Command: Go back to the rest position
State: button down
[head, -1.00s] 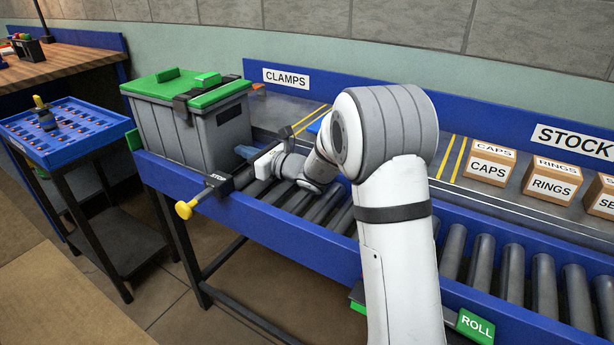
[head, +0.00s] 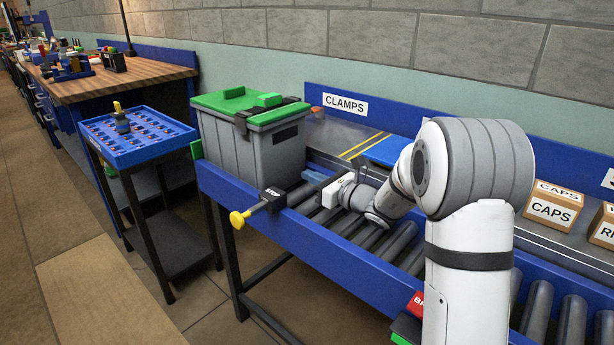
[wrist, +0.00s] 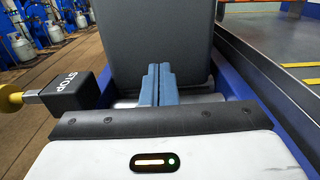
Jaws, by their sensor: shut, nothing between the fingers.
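My gripper (head: 314,177) is low over the roller conveyor, just right of a grey bin (head: 228,152) with a green lid (head: 238,102). Its blue fingers are pressed together in the wrist view (wrist: 158,84), with nothing between them. They point at the bin's dark grey side (wrist: 158,40); whether they touch it I cannot tell. My arm stretches out over the rollers from the lower right.
A STOP stop-block with a yellow knob (head: 238,219) is on the conveyor's front rail (head: 300,240). A blue tray table (head: 140,150) stands left. Open floor lies left.

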jog(key=p+v, duration=0.1)
jog(key=v, duration=0.6)
jog(key=shift+s+d, duration=0.1)
jog(key=shift+d, duration=0.2)
jog(key=shift+s+r, duration=0.15)
jog(key=shift+s, duration=0.15)
jog(key=s+a+r+n+g+h+p, duration=0.1)
jog(key=s+a+r+n+g+p, duration=0.2)
jog(key=s+r+n+g+p, duration=0.45)
jog(key=s+a+r+n+g+h+p, duration=0.25)
jog(key=s+n+p, duration=0.3)
jog(key=s, duration=0.55)
jog(key=s+d+r+n+h+p, duration=1)
jog(key=s+d+n+p, duration=0.1)
jog(key=s+d+n, duration=0.2)
jog(key=shift+d+t, duration=0.25)
jog(key=shift+t, duration=0.05)
